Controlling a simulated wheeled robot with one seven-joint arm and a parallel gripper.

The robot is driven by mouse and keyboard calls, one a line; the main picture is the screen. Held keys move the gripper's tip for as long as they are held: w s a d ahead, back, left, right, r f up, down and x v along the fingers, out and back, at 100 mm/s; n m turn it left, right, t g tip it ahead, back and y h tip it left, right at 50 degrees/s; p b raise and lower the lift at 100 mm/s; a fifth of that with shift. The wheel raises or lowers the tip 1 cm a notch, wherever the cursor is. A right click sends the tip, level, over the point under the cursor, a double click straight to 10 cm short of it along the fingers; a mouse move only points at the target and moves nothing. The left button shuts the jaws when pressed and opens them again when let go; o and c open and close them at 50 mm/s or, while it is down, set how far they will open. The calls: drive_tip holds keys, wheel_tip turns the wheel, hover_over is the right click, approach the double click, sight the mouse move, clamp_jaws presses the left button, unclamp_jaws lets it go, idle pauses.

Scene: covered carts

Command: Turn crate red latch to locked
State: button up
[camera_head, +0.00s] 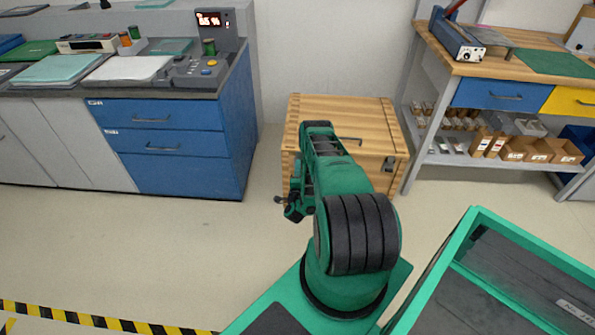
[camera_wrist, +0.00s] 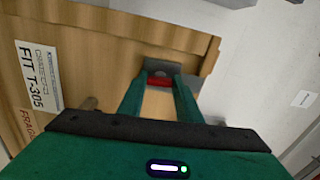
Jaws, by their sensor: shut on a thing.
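The wooden crate (camera_head: 370,112) stands on the floor against the back wall, with its lid down. In the wrist view the crate (camera_wrist: 110,55) fills the upper left, with a label reading "FIT T-305". The red latch (camera_wrist: 158,80) sits on a grey plate (camera_wrist: 162,66) near the crate's edge. My gripper (camera_wrist: 163,80) is shut on the red latch, one green finger on each side. The latch's exact turn angle is hard to tell. In the head view my arm hides the crate's front left and the latch.
A blue drawer cabinet (camera_head: 165,145) stands left of the crate, a wooden workbench (camera_head: 495,68) to the right. A dark fitting (camera_head: 388,164) is on the crate's right part. Open floor (camera_head: 150,240) lies in front. Black-yellow tape (camera_head: 90,318) crosses the front left.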

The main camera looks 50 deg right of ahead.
drive_tip(key=shift+f+m, duration=0.1)
drive_tip(key=shift+m, duration=0.2)
drive_tip(key=o, duration=1)
drive_tip(key=shift+o, duration=0.2)
drive_tip(key=v, duration=1)
drive_tip(key=shift+s+a, duration=0.25)
drive_tip(key=shift+s, duration=0.05)
